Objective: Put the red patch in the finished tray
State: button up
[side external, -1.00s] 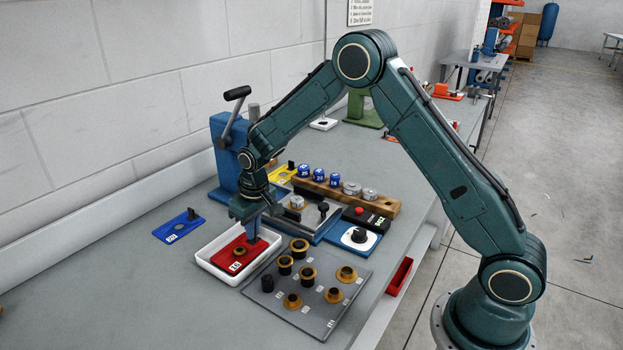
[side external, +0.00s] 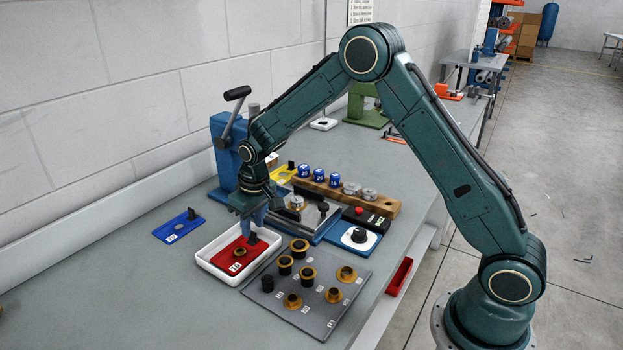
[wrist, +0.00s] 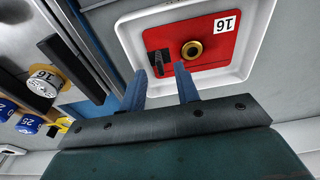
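The red patch (side external: 236,258) lies flat inside the white tray (side external: 205,262). It has a brass ring, a label reading 16 and a black upright tab. In the wrist view the red patch (wrist: 212,65) fills much of the white tray (wrist: 135,45). My gripper (side external: 253,232) is just above the tab. In the wrist view my gripper (wrist: 160,72) has its two blue fingers apart, with the tab (wrist: 157,60) beyond their tips and nothing held between them.
A grey board (side external: 325,318) with several brass rings lies right of the tray. A blue press (side external: 226,150) stands behind. A blue patch (side external: 180,226) lies at left, a yellow patch (side external: 286,175) behind my gripper. A dial box (side external: 358,238) stands to the right.

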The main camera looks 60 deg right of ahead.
notch_tip(320, 180, up, 12)
jog(key=s, duration=0.1)
jog(key=shift+s+f, duration=0.15)
jog(key=shift+s, duration=0.2)
jog(key=s+r+t, duration=0.2)
jog(key=s+r, duration=0.9)
jog(key=s, duration=0.5)
jog(key=s+t, duration=0.2)
jog(key=s, duration=1.4)
jog(key=shift+s+f, duration=0.2)
jog(key=shift+f, duration=0.05)
